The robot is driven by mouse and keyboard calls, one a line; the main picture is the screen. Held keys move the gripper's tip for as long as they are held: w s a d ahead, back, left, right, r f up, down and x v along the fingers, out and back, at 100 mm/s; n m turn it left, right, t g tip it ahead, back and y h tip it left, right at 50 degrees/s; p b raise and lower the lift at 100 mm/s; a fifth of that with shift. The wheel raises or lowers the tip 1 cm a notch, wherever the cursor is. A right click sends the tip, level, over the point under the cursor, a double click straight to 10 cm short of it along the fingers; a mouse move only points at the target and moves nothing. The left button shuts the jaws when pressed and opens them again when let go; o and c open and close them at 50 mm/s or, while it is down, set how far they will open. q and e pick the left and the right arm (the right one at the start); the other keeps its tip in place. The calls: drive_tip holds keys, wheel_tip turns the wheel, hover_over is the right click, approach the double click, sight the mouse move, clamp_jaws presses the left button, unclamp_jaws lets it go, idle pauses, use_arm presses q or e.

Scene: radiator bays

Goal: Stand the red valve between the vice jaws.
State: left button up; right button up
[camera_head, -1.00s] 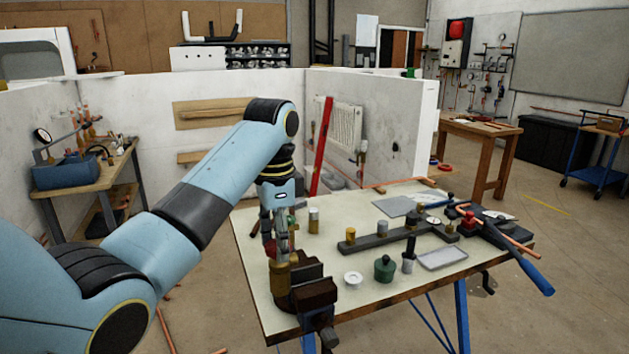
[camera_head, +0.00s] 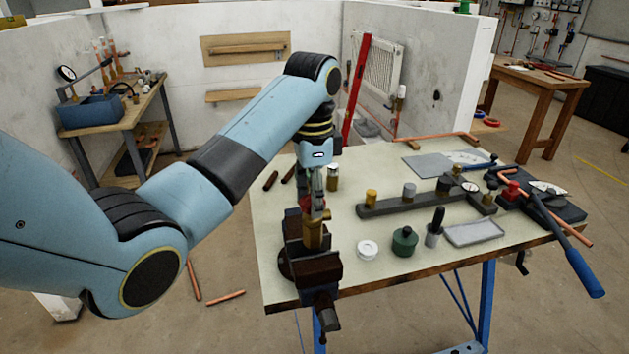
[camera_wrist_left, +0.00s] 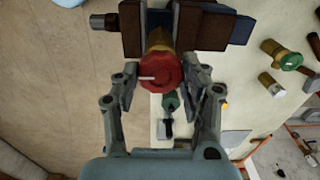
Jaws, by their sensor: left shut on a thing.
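My left gripper (camera_head: 313,192) points down over the vice at the bench's near left corner. It is shut on the red valve, which has a red cap (camera_wrist_left: 161,71) and a brass body (camera_head: 313,234). In the left wrist view the fingers (camera_wrist_left: 165,88) lie on either side of the cap. The valve looks upright, with its brass body at the gap between the dark jaws of the vice (camera_head: 312,270). How deep it sits, and whether it touches the jaws, I cannot tell. My right gripper is out of view.
A white ring (camera_head: 367,249), a green flask-like piece (camera_head: 405,241) and a grey tray (camera_head: 475,234) lie right of the vice. A dark rack bar (camera_head: 400,206) with several fittings lies behind them. A brass fitting (camera_head: 333,180) stands behind the gripper.

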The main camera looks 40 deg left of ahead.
sight(312, 220)
use_arm(q)
drive_tip(key=shift+f, duration=0.8)
drive_tip(key=shift+s+f+b, duration=0.15)
drive_tip(key=shift+f+b, duration=0.15)
drive_tip(key=shift+b, duration=0.05)
wheel_tip(312, 220, down, 2)
drive_tip(key=shift+b, duration=0.3)
drive_tip(key=shift+f, duration=0.6)
drive_tip(key=o, duration=1.4)
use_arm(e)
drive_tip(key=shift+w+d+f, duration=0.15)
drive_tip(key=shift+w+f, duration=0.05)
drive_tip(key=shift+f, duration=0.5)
